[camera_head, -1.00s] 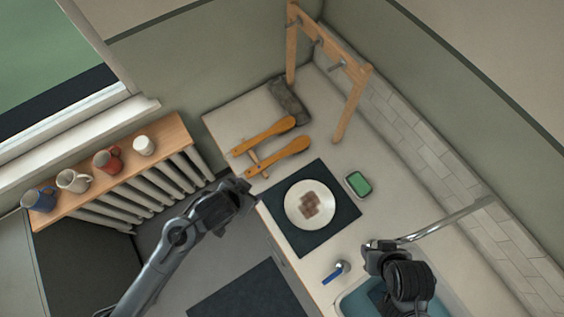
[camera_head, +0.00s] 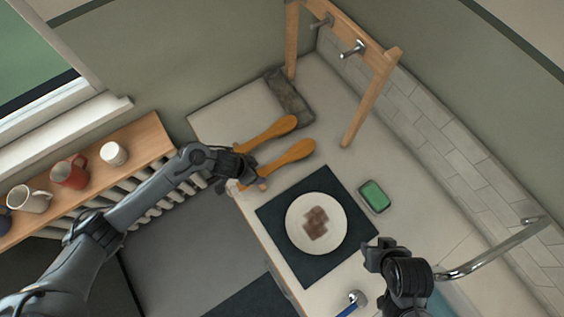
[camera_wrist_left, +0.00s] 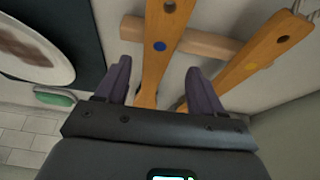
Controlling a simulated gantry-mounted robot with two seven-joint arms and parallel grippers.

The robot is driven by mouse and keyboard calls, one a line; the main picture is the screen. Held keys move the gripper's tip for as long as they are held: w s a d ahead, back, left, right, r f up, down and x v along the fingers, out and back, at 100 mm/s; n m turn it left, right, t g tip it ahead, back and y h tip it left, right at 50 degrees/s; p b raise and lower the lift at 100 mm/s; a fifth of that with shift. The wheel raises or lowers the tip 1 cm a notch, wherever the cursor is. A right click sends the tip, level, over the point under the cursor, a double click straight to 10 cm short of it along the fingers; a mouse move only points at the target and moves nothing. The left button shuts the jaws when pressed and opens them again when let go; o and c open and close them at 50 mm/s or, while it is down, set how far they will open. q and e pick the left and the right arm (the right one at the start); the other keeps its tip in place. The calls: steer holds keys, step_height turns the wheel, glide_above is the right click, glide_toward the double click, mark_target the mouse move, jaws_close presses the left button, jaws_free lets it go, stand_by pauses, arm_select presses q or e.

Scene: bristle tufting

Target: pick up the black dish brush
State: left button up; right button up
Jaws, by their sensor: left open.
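I see no dish brush with black showing. Two orange-brown wooden brush-like tools lie side by side on the counter, an upper one (camera_head: 268,132) and a lower one (camera_head: 288,158), their undersides hidden. In the left wrist view their handles have end holes; one carries a blue dot (camera_wrist_left: 160,47), the other a yellow dot (camera_wrist_left: 251,65). A wooden rest bar (camera_wrist_left: 185,42) lies across beneath them. My left gripper (camera_head: 244,166) is open at their left ends. In its wrist view the blue-dotted handle runs between the open fingers (camera_wrist_left: 160,88). My right gripper (camera_head: 376,254) hangs apart, near the sink.
A plate (camera_head: 299,238) with brown food sits on a dark mat (camera_head: 272,210). A green sponge in a dish (camera_head: 374,196), a blue-handled tool (camera_head: 351,303), a faucet (camera_head: 490,257), a wooden hook rack (camera_head: 368,105) and a dark grey slab (camera_head: 290,98) stand nearby. Mugs line a left shelf.

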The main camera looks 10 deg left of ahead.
mark_target(262, 173)
arm_select(q)
steer(key=x, duration=0.2)
steer(key=d+b+x, duration=0.1)
steer(key=x, duration=0.2)
steer(key=shift+r, duration=0.15)
steer(key=shift+w+f, duration=0.15)
steer(key=shift+f, duration=0.2)
steer(key=shift+c, duration=0.5)
steer(key=c, duration=1.1)
steer(key=shift+r, duration=0.15)
